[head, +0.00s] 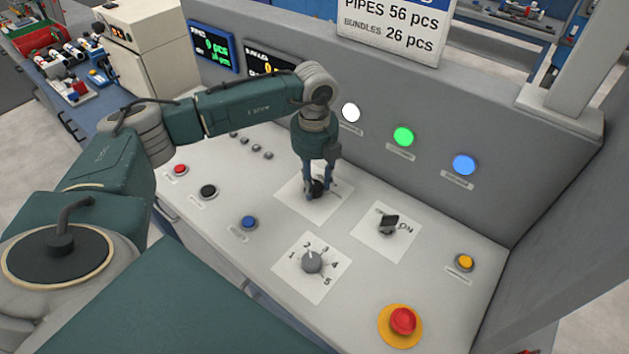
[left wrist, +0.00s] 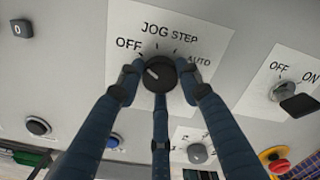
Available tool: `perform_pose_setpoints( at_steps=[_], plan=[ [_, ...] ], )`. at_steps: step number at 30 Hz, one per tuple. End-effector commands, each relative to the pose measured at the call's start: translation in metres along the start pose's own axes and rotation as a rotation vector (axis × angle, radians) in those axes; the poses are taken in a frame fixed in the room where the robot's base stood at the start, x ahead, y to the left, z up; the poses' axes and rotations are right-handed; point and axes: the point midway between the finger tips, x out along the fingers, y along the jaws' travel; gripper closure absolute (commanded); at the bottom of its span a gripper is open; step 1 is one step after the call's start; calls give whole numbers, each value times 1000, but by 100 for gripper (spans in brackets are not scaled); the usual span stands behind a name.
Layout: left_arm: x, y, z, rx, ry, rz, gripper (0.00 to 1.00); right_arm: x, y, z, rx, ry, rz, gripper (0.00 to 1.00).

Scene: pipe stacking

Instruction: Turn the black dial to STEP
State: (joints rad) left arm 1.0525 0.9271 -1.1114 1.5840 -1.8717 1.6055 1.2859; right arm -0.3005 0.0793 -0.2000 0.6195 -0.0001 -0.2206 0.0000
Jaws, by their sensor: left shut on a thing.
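The black dial (head: 317,187) sits on a white label plate on the grey control panel. In the left wrist view the dial (left wrist: 158,74) shows a light pointer mark on its left part, slanting up and left toward the OFF side. The printed words OFF, JOG, STEP and AUTO run in an arc above it, with STEP (left wrist: 185,37) up and to the right. My left gripper (head: 317,184) reaches down from above, and its blue fingers (left wrist: 159,82) are closed around the dial. My right gripper is not in view.
An OFF/ON switch (head: 389,224) stands right of the dial, and a numbered grey knob (head: 312,261) in front. A red emergency button (head: 403,321), a yellow button (head: 465,261) and a blue button (head: 249,222) are nearby. White, green and blue lamps line the upright panel behind.

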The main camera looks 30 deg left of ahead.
Motion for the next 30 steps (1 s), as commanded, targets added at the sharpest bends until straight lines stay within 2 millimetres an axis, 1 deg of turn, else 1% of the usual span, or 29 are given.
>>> perform_pose_setpoints(
  at_steps=[5,11,17,30],
  plan=[
    [0,0,1,29,-2,-1,91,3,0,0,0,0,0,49],
    [1,-1,1,130,-2,-2,91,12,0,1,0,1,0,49],
    [2,-1,1,296,-4,-2,91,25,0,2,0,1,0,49],
    [1,-1,2,714,-6,-2,91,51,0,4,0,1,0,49]
  ],
)
